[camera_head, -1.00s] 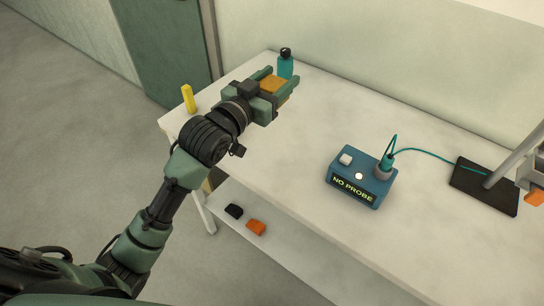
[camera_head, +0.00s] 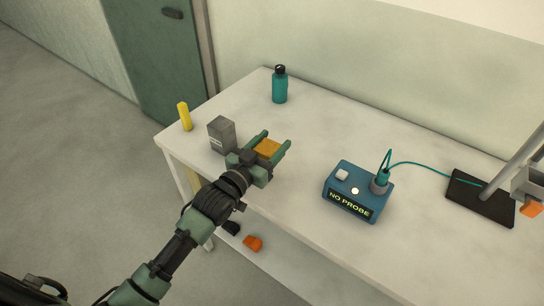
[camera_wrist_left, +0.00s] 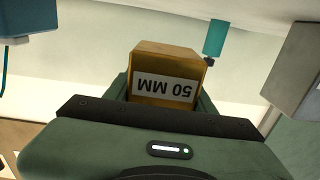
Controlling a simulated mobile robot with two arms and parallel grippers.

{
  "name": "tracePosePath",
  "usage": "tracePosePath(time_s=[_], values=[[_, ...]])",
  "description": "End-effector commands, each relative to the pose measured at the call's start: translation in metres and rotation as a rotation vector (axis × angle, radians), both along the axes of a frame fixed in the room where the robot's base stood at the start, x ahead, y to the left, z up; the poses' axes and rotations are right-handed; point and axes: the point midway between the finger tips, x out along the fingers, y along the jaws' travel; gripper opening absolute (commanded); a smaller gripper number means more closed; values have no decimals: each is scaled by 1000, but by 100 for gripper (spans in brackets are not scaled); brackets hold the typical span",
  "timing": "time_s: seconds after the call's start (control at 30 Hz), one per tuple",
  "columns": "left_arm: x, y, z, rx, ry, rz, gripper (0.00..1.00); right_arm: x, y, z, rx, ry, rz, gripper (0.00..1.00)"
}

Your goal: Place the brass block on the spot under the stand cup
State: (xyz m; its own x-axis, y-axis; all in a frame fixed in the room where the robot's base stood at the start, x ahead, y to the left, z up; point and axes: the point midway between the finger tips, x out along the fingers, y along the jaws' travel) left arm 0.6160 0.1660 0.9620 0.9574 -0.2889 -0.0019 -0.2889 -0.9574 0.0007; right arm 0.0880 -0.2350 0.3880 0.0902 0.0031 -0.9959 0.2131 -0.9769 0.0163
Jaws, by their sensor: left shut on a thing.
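My left gripper (camera_head: 272,147) is shut on the brass block (camera_head: 268,149), with a finger on each side of it. It holds the block over the table near its front edge, right of a grey block. In the left wrist view the brass block (camera_wrist_left: 165,65) sits between the fingers, its "50 MM" label upside down. The stand's black base (camera_head: 478,200) is at the far right, with a slanted pole (camera_head: 521,150). A grey part (camera_head: 528,183) by the pole is cut by the picture edge; I cannot tell whether it is the cup. The spot is not identifiable. My right gripper is not in view.
A blue box reading "NO PROBE" (camera_head: 340,200), cabled toward the stand, lies between gripper and stand. The grey block (camera_head: 222,135), a teal bottle (camera_head: 279,88) and a yellow piece (camera_head: 184,116) are at left. The table's back middle is clear.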

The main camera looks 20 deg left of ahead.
Motion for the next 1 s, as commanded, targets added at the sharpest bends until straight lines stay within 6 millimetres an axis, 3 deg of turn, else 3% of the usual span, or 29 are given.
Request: tracePosePath(time_s=[0.2,0.5,0.93,0.97,1.0], values=[[1,-1,-12,-3,-10,-1,0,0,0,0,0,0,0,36],[1,0,-44,-2,-8,0,0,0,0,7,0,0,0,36],[1,-1,-51,-2,-11,-1,0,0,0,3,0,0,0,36],[0,0,-56,0,-1,0,57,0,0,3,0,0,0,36],[0,0,-55,0,-1,0,68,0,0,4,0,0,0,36]])
